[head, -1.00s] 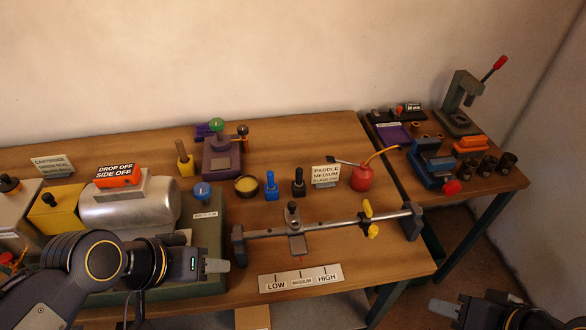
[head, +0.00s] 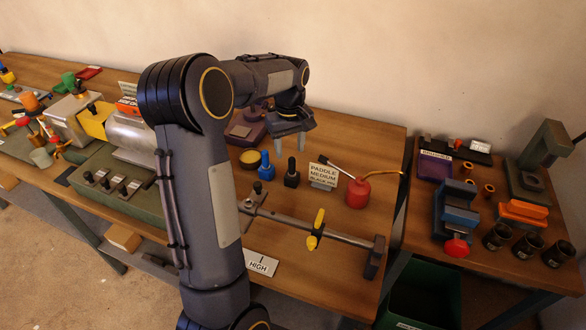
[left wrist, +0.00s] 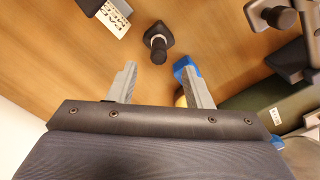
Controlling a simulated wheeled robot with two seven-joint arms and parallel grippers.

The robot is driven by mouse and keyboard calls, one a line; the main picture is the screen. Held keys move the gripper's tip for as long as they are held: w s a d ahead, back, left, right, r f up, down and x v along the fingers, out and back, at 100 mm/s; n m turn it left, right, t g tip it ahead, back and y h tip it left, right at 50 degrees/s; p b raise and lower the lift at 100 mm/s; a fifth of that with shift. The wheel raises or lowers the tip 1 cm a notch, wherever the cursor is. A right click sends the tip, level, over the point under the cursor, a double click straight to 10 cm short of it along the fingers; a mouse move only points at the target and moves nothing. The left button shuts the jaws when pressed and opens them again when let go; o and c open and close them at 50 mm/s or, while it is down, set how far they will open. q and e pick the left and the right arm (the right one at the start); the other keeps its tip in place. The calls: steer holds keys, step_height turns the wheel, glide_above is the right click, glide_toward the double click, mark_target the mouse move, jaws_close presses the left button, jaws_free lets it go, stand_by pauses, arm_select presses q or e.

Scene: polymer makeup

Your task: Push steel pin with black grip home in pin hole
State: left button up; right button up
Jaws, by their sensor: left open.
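The black-gripped pin (head: 292,172) stands upright on the wooden table, between a blue-gripped one and the white paddle sign. Its steel shank is not visible. It also shows in the left wrist view (left wrist: 157,42), beyond the fingertips and between their lines. My left gripper (head: 289,143) points down above and behind the pin in the head view. It is open and empty, with both fingers (left wrist: 158,82) apart from the pin. I cannot make out the pin hole; my left arm covers part of the bench. My right gripper is out of view.
The blue-gripped piece (head: 266,167) stands close to the left. The paddle sign (head: 323,176) and red oil can (head: 358,192) stand to the right. A purple fixture (head: 243,128) stands behind.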

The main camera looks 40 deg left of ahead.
mark_target(292, 158)
arm_select(q)
steer(key=f, duration=0.4)
steer(key=f+p, duration=0.1)
steer(key=f, duration=0.2)
steer(key=shift+d, duration=0.4)
jaws_close()
steer(key=shift+r, duration=0.1)
